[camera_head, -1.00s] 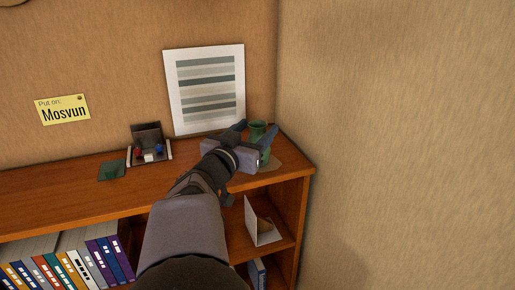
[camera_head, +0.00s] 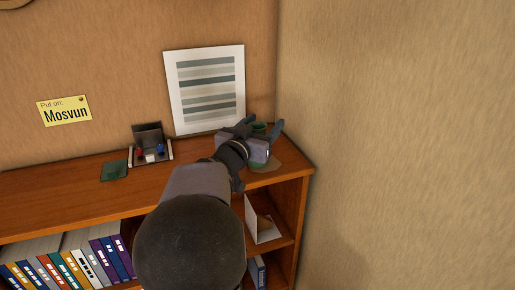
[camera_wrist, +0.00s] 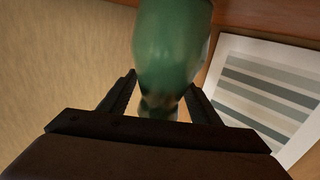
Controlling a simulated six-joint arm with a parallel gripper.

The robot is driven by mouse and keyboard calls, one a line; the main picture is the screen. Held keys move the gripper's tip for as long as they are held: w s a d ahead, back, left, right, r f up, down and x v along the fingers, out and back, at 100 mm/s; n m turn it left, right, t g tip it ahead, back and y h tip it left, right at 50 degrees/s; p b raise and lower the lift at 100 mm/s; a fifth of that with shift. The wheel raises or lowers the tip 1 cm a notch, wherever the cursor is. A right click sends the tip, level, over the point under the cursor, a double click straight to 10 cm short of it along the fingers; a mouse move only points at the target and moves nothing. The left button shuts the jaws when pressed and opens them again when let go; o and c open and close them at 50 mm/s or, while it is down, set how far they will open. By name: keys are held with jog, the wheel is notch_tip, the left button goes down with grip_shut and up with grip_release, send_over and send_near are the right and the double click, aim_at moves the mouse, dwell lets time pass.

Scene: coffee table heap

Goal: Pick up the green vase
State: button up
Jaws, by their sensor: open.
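The green vase (camera_head: 259,127) stands at the right end of the wooden shelf top, mostly hidden behind my gripper in the head view. My gripper (camera_head: 263,129) is open, with one finger on each side of the vase. In the wrist view the vase (camera_wrist: 172,50) fills the upper middle, and its narrower part reaches between the two open fingers (camera_wrist: 160,98). I cannot tell whether either finger touches it.
A striped print (camera_head: 205,90) leans on the wall just left of the vase. A small dark stand with little coloured items (camera_head: 151,146) and a green coaster (camera_head: 114,170) are further left. The wall is close on the right.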

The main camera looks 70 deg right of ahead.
jog(key=shift+r, duration=0.1)
grip_shut()
jog(key=shift+r, duration=0.15)
notch_tip(320, 180, up, 18)
jog(key=p, duration=0.4)
